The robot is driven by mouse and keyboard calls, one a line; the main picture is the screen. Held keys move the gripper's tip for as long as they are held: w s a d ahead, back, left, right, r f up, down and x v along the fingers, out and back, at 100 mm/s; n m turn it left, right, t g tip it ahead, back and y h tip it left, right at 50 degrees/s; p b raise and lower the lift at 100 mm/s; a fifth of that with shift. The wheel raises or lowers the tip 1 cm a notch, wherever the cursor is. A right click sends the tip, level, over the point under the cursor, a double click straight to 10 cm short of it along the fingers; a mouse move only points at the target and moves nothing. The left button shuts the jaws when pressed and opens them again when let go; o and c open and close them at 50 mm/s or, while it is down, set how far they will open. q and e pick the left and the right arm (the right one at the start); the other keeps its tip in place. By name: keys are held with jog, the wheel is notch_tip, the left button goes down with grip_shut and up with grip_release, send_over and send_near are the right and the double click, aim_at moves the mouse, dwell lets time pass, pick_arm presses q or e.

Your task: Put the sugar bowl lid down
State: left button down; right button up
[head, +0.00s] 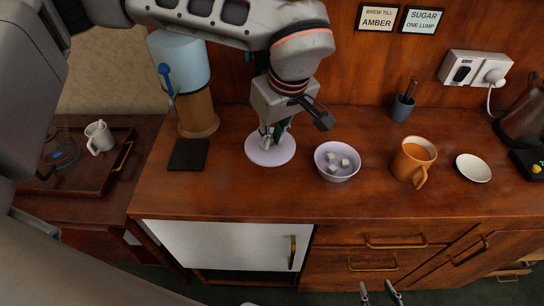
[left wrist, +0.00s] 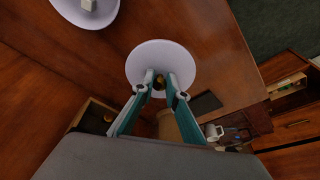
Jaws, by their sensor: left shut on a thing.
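The sugar bowl lid (head: 258,157) is a flat, pale lilac disc at the counter's left-middle, level, on or just above the wood; I cannot tell if it touches. My left gripper (head: 272,137) points down at the lid's centre and is shut on its small knob. In the left wrist view the lid (left wrist: 160,52) lies past the fingertips (left wrist: 160,86), with the brassy knob between them. The sugar bowl (head: 337,174), lilac with white cubes, stands uncovered to the right. My right gripper (head: 381,292) is at the bottom edge, fingertips apart, with nothing visible between them.
A dark square coaster (head: 188,155) and a wooden-based canister (head: 198,112) stand left of the lid. An orange mug (head: 412,160), a small white dish (head: 473,168) and a dark blue pot (head: 402,108) are to the right. Bare counter lies in front of the lid.

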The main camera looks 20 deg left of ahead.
aim_at(272, 168)
pick_arm(q)
jog(key=shift+f, duration=3.4)
jog(key=shift+f, duration=0.2)
jog(key=c, duration=2)
grip_release()
jog(key=shift+r, duration=0.15)
jog(key=v, duration=1.1)
jog(key=shift+s+d+r, duration=0.1)
jog(key=shift+d+r, duration=0.1)
jog(key=shift+r, duration=0.35)
